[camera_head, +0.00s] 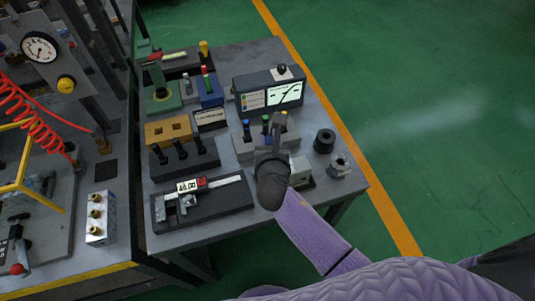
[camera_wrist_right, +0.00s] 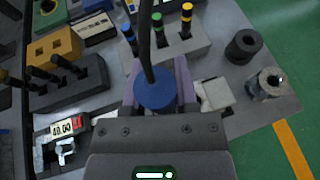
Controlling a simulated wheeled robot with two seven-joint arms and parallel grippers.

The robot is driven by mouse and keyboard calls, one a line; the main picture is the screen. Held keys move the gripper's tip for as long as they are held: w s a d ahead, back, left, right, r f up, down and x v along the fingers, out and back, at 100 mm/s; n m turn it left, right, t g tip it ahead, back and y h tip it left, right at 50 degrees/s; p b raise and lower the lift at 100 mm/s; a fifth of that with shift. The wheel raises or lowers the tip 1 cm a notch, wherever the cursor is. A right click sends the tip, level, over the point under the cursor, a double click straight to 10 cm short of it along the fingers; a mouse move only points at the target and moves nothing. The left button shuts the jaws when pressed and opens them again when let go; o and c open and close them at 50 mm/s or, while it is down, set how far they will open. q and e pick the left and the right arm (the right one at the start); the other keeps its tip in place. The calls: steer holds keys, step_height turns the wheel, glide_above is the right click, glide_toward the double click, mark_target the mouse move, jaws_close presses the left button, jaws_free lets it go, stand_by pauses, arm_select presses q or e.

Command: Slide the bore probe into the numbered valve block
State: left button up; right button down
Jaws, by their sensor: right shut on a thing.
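My right gripper (camera_head: 272,160) is above the right part of the bench, in front of the rack of coloured-top gauges. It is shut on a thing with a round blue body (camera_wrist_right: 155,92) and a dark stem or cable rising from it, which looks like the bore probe. In the right wrist view the purple fingers of the gripper (camera_wrist_right: 158,85) are either side of the blue body. Its lower end is hidden. A silver block with brass fittings (camera_head: 97,217) stands at the left and may be the valve block; I cannot read a number on it. My left gripper is not in view.
The gauge rack (camera_head: 243,150) stands close behind the gripper. Two round pieces (camera_head: 324,141) are to its right. A caliper with display (camera_head: 188,186) lies on a dark tray in front left. A display box (camera_head: 268,92) stands behind. A gap separates the two benches.

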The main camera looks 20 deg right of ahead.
step_height(320, 180, down, 2)
steer(key=shift+f+b, duration=0.15)
steer(key=shift+b, duration=0.2)
steer(key=shift+r, duration=0.25)
steer(key=shift+f, duration=0.6)
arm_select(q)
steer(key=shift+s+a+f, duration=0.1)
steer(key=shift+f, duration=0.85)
arm_select(e)
steer(key=shift+c, duration=1.9)
jaws_free()
